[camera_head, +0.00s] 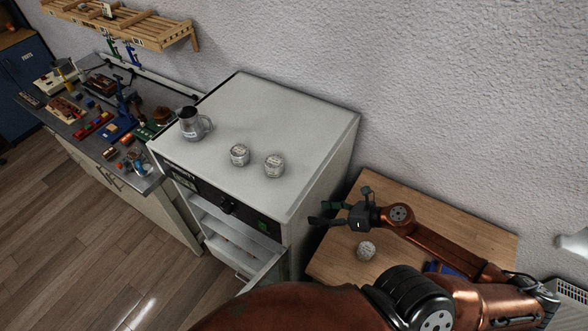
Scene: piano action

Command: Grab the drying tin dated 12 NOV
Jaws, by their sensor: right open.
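Two small grey tins, a left one (239,155) and a right one (274,165), stand on top of the white cabinet (310,130). A third, similar round tin (366,251) sits on the wooden table to the right. The labels are too small to read, so I cannot tell which is dated 12 NOV. My right gripper (320,212) is open and empty, pointing left beside the cabinet's right side, above the table's left edge. It is apart from all the tins. My left gripper is not in view.
The cabinet's front door (262,275) hangs open below. A cluttered workbench (155,181) is at the left, under a wooden wall rack (150,35). The back of the cabinet top is clear.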

